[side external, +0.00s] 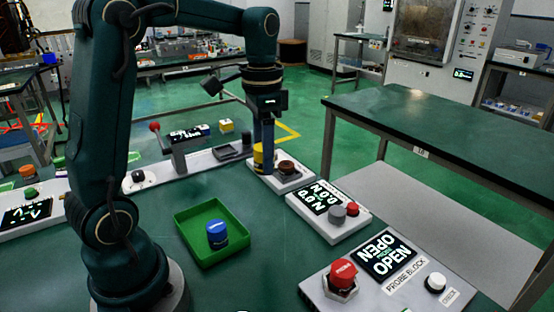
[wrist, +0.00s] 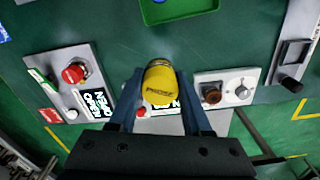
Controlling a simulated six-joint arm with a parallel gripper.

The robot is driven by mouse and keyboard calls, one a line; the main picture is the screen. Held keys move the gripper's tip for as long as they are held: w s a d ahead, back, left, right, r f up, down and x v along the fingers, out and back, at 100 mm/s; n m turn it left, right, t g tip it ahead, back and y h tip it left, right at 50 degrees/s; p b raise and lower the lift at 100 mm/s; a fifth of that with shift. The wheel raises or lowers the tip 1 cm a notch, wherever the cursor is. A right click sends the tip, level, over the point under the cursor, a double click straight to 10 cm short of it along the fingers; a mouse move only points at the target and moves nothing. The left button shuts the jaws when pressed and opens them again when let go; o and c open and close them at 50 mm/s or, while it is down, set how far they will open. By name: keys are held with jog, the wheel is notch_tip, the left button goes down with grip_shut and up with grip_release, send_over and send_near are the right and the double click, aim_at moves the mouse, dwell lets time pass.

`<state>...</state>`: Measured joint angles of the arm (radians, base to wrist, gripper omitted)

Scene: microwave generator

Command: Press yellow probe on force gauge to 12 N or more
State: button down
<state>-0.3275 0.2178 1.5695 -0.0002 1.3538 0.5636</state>
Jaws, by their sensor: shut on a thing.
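My gripper (side external: 263,138) is shut on the yellow probe (side external: 258,158), a short cylinder. In the wrist view the probe (wrist: 160,82), with lettering on its side, sits between the two blue fingers (wrist: 160,98). In the side view it is at the left end of a pale block (side external: 295,180) with a brown socket (side external: 287,167); I cannot tell whether it touches the block. A force display (side external: 321,197) in front of that block appears to read 0.0 N. In the wrist view the probe and fingers partly hide this display.
A green tray (side external: 187,238) holds a blue probe (side external: 217,235). A panel marked PROBE BLOCK, its screen (side external: 388,255) reading OPEN, carries a red piece (side external: 343,274) and a white button (side external: 435,282). Grey and red buttons stand beside the force display. The bench between tray and displays is clear.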

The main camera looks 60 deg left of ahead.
jog(key=d+r, duration=0.1)
jog(key=d, duration=0.4)
jog(key=n, duration=0.2)
send_over(337, 210)
jog(key=shift+f, duration=2.05)
jog(key=shift+f, duration=0.1)
jog(key=shift+f, duration=2.85)
jog(key=shift+f, duration=0.95)
